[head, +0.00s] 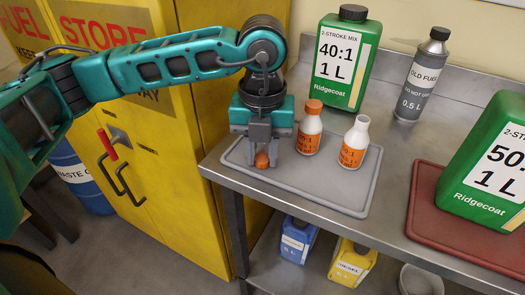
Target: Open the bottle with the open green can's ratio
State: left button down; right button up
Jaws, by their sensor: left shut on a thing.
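My left gripper (261,150) points down, shut on an orange cap (262,161) at the grey mat's left end; I cannot tell whether the cap touches the mat. Beside it stands a white bottle with orange label and orange cap (309,130). Right of that stands a similar white bottle (354,144) with a bare neck. Their label figures are too small to read surely. A green can marked 40:1 (341,60) stands behind with a black cap on. Another green can marked 50:1 (492,165) stands at right; its top is out of frame. My right gripper is not in view.
The grey mat (345,196) and a red mat (440,230) lie on the steel bench (398,150). A grey old-fuel bottle (420,78) stands at the back. A yellow cabinet (160,190) stands left. Blue (297,240) and yellow (351,264) containers sit on the lower shelf.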

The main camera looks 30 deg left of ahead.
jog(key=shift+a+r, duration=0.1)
pick_arm(q)
jog(key=shift+f, duration=0.1)
jog(key=shift+f, duration=0.15)
jog(key=c, duration=1.1)
grip_release()
jog(key=shift+c, duration=0.2)
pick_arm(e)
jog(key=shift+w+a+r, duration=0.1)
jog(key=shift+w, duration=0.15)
